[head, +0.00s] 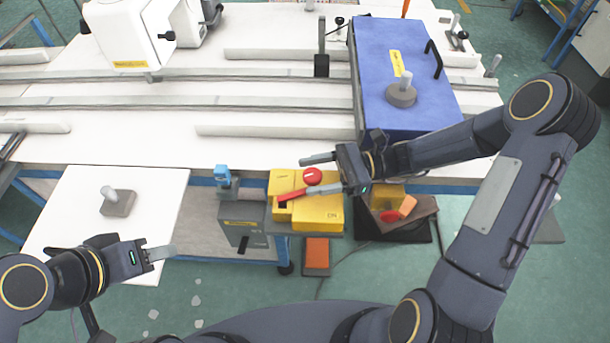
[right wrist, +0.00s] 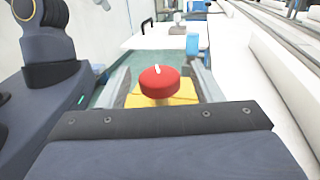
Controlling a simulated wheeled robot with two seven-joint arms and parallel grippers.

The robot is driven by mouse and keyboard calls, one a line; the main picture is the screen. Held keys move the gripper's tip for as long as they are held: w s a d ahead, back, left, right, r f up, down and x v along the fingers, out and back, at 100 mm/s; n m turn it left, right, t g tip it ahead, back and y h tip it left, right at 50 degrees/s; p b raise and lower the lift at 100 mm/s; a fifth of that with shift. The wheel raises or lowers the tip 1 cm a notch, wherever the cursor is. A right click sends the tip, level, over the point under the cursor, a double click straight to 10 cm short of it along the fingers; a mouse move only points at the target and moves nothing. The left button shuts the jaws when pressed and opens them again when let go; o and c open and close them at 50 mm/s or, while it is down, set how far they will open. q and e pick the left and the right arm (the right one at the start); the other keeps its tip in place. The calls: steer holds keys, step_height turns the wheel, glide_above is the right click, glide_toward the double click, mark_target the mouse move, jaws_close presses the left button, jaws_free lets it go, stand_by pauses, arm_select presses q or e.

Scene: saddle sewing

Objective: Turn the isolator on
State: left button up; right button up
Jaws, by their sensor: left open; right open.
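A round red knob (head: 313,176) with a white mark on top sits on a yellow box (head: 318,217) at the table's front edge. My right gripper (head: 306,176) is open, its two fingers on either side of the knob. In the right wrist view the red knob (right wrist: 159,81) stands between the fingers above the yellow surface; I cannot tell whether they touch it. A red bar (head: 291,195) lies beside the near finger. My left gripper (head: 160,256) is open and empty at the lower left, away from the box.
A grey box (head: 242,211) and a blue-topped device (head: 222,176) are left of the yellow box. A blue case (head: 400,60) stands behind my right arm. A grey weight (head: 118,203) rests on the white left panel (head: 75,210).

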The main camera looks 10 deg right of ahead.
steer(key=d, duration=0.5)
steer(key=shift+w+d+b, duration=0.1)
steer(key=shift+w+b, duration=0.05)
steer(key=shift+b, duration=0.15)
steer(key=shift+c, duration=0.3)
